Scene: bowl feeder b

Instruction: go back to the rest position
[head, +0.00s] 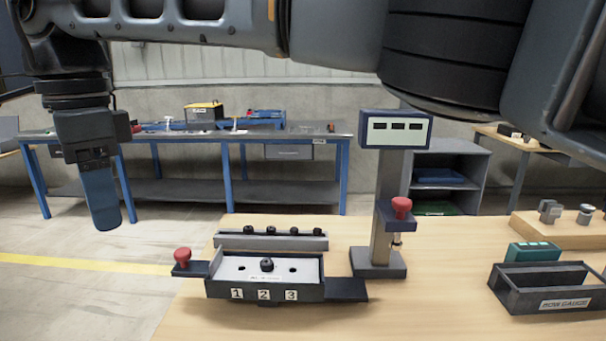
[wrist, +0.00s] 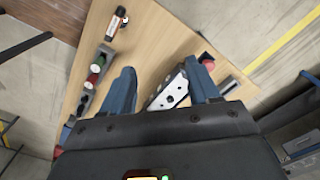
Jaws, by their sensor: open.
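My gripper (head: 105,218) hangs at the far left of the head view with its blue fingers pointing down, apart from the bench and its parts. In the wrist view my gripper (wrist: 160,78) shows two blue fingers spread apart with nothing held between them. The numbered fixture (head: 265,290) stands on the wooden bench. Its light plate has a black knobbed part (head: 267,264) at position 2 and dark holes at 1 and 3. The fixture plate also shows between the fingers in the wrist view (wrist: 168,94), partly hidden by the right finger.
Behind the fixture a grey rail (head: 270,242) holds several black parts. A post (head: 385,205) with a display and red knob stands right of it. An open dark box (head: 550,295) sits at the right. The bench (head: 430,310) is clear between. A blue-legged table (head: 225,165) stands behind.

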